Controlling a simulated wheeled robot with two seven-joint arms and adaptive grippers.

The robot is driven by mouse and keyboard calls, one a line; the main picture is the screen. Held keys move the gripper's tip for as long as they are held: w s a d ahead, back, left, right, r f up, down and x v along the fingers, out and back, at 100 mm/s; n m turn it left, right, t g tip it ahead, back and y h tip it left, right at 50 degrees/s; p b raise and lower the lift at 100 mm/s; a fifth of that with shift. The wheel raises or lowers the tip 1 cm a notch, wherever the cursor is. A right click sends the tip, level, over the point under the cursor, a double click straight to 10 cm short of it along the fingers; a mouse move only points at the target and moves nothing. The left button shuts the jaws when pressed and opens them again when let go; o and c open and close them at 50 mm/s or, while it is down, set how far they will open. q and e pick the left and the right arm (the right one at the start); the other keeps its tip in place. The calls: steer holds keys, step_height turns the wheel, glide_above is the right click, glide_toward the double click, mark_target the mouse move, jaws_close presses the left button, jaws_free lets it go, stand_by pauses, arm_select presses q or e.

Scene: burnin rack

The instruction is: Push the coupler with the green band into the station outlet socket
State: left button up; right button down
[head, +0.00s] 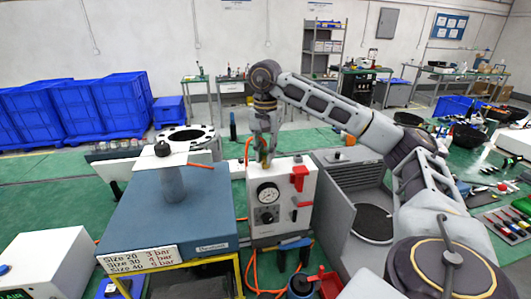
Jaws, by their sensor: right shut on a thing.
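My right gripper (264,148) comes in from the right over the top of the white station (284,211) and points down. It is shut on a small coupler (263,159) with a greenish part, low between its fingers; the fingers hide most of it. The coupler is at the station's top, near its left side. I cannot tell whether it touches the station. The station has a round gauge, a dark knob and red parts on its front. The outlet socket cannot be made out. My left gripper is out of view.
An orange hose (247,151) rises beside the gripper. Left stands a blue bench (140,222) with a post and a pressure sign (138,260). Right of the station is an open grey cabinet (336,205). Red and blue fittings lie in front. Blue crates (75,107) stand behind left.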

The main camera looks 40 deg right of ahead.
steer(key=c, duration=1.3)
jaws_free()
steer(key=shift+f, duration=0.1)
steer(key=shift+r, duration=1.85)
steer(key=shift+r, duration=0.1)
steer(key=shift+r, duration=0.75)
steer(key=shift+r, duration=0.1)
steer(key=shift+r, duration=3.2)
steer(key=shift+s, duration=0.1)
